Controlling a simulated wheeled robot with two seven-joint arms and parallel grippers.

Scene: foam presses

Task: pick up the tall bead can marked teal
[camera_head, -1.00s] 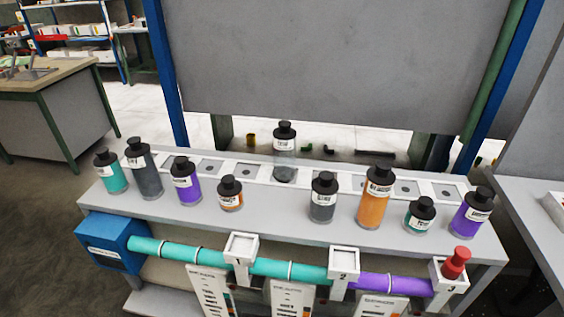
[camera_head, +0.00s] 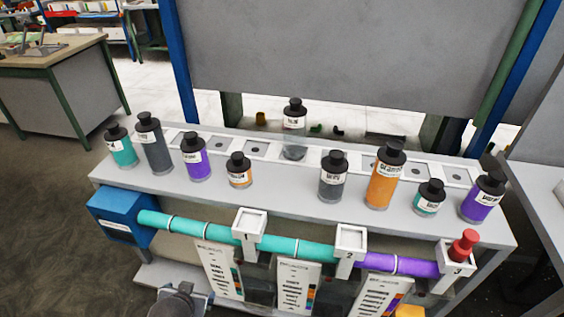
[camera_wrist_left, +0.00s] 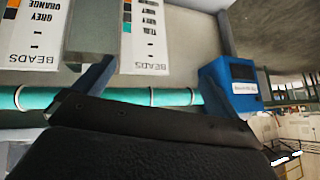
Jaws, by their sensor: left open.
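The taller teal can (camera_head: 122,150), with a black cap and white label, stands upright at the far left end of the grey bench. A shorter teal can (camera_head: 429,198) stands near the right end. Part of my left gripper (camera_head: 185,302) shows at the bottom edge of the head view, in front of and well below the bench top. In the left wrist view my left gripper (camera_wrist_left: 162,52) is open, with its fingers apart in front of the hanging bead cards and teal pipe. No can shows in that view. My right gripper is not in view.
A tall grey can (camera_head: 154,144) stands close beside the teal can, then a purple can (camera_head: 195,160). Several other cans line the bench. A blue box (camera_head: 125,217) and a teal-purple pipe (camera_head: 290,246) with white brackets run along the front. A grey panel (camera_head: 350,60) rises behind.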

